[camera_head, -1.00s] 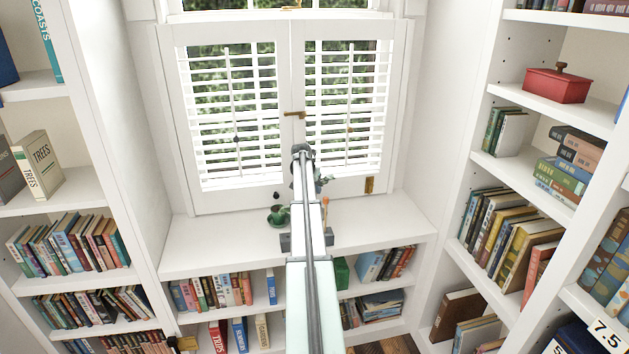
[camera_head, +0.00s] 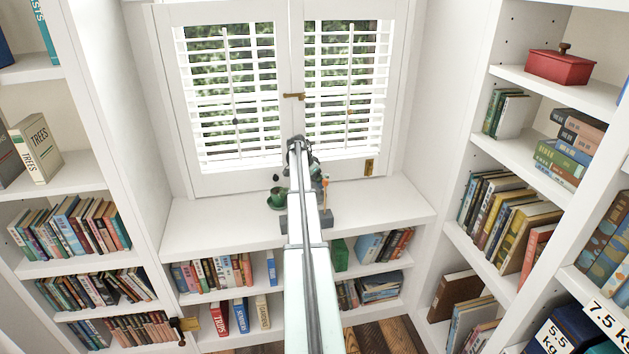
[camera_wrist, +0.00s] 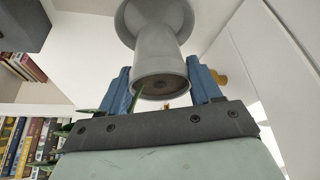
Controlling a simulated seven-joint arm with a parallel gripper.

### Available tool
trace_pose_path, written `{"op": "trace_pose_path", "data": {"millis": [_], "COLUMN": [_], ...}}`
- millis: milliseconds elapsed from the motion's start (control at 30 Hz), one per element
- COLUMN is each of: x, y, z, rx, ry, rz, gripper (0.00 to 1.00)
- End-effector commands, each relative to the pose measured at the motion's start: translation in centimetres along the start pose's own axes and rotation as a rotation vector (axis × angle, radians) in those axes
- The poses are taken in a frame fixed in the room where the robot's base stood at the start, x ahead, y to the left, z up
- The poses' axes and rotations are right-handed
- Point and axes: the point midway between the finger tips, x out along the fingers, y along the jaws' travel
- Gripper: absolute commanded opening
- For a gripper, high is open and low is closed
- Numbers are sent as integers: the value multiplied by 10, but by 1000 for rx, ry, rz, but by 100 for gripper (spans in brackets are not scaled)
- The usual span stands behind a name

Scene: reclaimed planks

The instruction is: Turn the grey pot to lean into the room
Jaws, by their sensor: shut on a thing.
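The grey pot (camera_wrist: 158,55) is close up in the wrist view, flared at its far end, with a rimmed, brownish round end towards the camera. My gripper (camera_wrist: 160,77) has its blue fingers on either side of that near part, shut on it. Thin green leaves show by the left finger. In the head view my arm hides most of the gripper and pot.
A dark grey block (camera_head: 327,218) shows partly behind the arm. Shuttered windows (camera_head: 232,95) close off the back. Bookshelves flank both sides. The sill's left and right parts are clear.

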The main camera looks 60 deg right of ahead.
Motion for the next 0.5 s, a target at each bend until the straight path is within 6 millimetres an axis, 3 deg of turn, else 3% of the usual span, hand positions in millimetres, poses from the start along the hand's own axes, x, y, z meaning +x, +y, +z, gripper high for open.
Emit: {"op": "trace_pose_path", "data": {"millis": [500], "x": [19], "y": [0], "z": [8], "rx": [0], "ry": [0], "rz": [1], "gripper": [15]}}
